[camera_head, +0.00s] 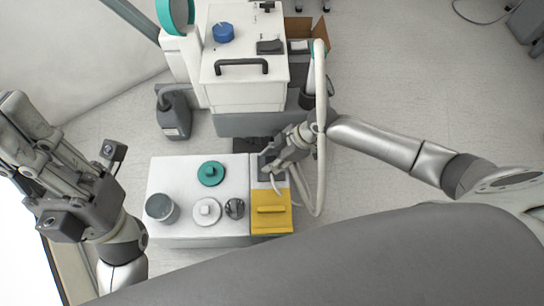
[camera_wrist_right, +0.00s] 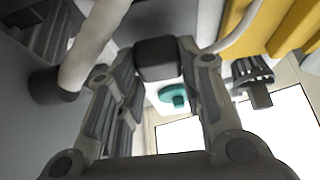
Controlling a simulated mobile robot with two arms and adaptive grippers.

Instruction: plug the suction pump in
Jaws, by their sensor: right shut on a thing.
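My right gripper (camera_head: 275,168) is over the back right part of the low white unit, by its grey and yellow end. In the right wrist view its fingers (camera_wrist_right: 158,75) are shut on a dark block-shaped plug (camera_wrist_right: 158,58). A thin white cable (camera_head: 277,184) curves beside the gripper. It also shows in the right wrist view (camera_wrist_right: 243,28). I see no socket clearly; the gripper covers the area below it. The white wheeled machine (camera_head: 245,88) with a black handle, perhaps the suction pump, stands behind. My left gripper (camera_head: 22,125) is at the left, away from these things; its jaw gap is unclear.
A thick white hose (camera_head: 320,90) hangs beside my right gripper. A grey canister (camera_head: 173,115) stands left of the machine.

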